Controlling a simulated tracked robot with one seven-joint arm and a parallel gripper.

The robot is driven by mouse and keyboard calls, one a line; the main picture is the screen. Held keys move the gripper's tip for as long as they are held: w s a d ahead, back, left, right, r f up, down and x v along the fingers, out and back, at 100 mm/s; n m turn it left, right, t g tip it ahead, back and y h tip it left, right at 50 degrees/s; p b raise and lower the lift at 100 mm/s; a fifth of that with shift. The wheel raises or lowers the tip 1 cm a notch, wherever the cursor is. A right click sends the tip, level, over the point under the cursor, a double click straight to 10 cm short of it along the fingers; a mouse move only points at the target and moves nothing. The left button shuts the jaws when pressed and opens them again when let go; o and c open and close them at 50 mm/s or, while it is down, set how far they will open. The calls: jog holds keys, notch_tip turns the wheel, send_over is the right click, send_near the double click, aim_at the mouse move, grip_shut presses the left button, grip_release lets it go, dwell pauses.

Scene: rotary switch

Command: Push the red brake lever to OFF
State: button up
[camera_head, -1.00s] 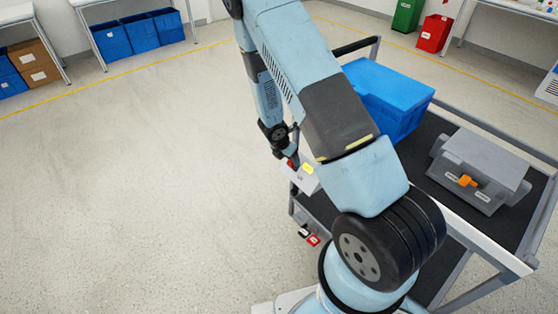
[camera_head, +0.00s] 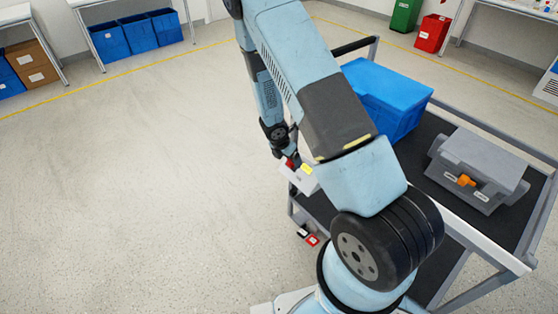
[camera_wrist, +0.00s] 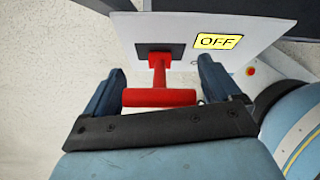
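The red brake lever (camera_wrist: 160,97) is T-shaped in the wrist view. Its stem comes out of a dark slot plate (camera_wrist: 160,51) on a white panel (camera_wrist: 190,25). A yellow OFF label (camera_wrist: 217,41) is on the panel, right of the slot. My gripper (camera_wrist: 161,68) is open, with one finger on each side of the lever. The crossbar lies between the fingers, near the palm, with a gap visible at each end. In the head view only a bit of the red lever (camera_head: 291,163) shows, beside the white panel (camera_head: 297,178); my arm hides part of the area.
The panel is at the corner of a grey cart (camera_head: 480,232). On its top are a blue bin (camera_head: 385,95) and a grey box with an orange knob (camera_head: 478,168). Red and black pieces (camera_head: 308,237) show low on the cart. The floor to the left is clear.

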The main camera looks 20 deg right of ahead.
jog(key=shift+s+a+r, duration=0.15)
jog(key=shift+a+r, duration=0.1)
jog(key=shift+r, duration=0.3)
jog(key=s+a, duration=0.5)
jog(key=a, duration=0.5)
jog(key=shift+a, duration=0.4)
